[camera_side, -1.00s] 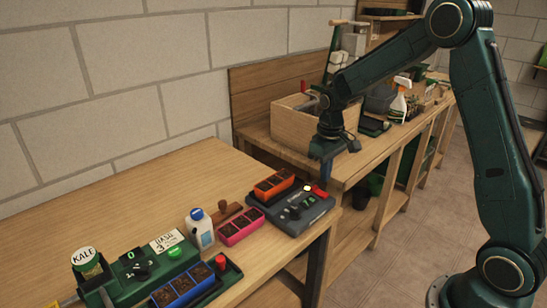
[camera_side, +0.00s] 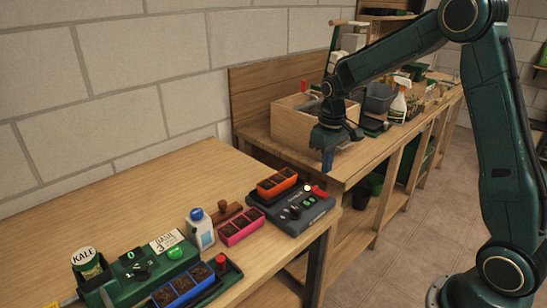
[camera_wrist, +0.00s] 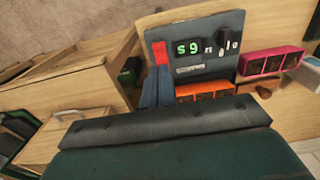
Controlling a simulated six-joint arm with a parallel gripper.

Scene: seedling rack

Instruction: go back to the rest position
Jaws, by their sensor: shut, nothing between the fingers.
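My gripper (camera_side: 328,168) is shut and empty, its blue fingers pointing down. In the side view it hangs in the air near the right end of the dark grey control box (camera_side: 316,209), apart from it. In the wrist view my blue fingers (camera_wrist: 154,94) show just below the red button (camera_wrist: 160,51) of the grey box (camera_wrist: 215,62).
An orange seedling tray (camera_side: 277,183) and a pink one (camera_side: 241,227) stand by the box. A white bottle (camera_side: 202,232), a green device (camera_side: 140,275) and a blue tray (camera_side: 183,288) are nearer. A wooden crate (camera_side: 295,127) sits on the bench behind.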

